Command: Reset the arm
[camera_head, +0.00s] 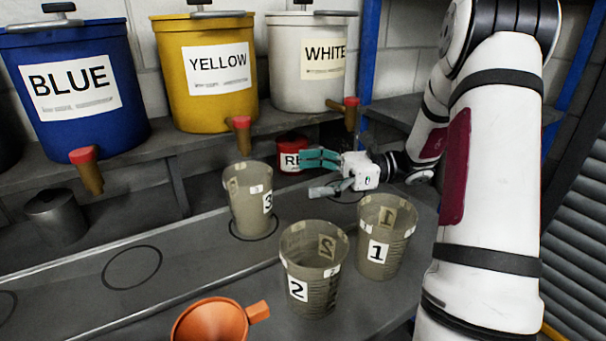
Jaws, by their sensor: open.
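My gripper (318,175) is at the end of my white arm, which comes in from the right side. Its teal fingers point left and are spread apart with nothing between them. It is just right of cup 3 (247,199) and above and behind cup 2 (313,268) and cup 1 (383,236). The gripper appears apart from the cups. Cup 3 stands upright on a black circle on the lower ledge. Cups 1 and 2 stand upright nearer the front.
Blue (71,84), yellow (205,70) and white (308,62) buckets with red-capped taps stand on a shelf (178,137). A can with a red label (291,152) is behind the gripper. An orange funnel (212,322) is in front, and a grey metal can (56,218) is at left.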

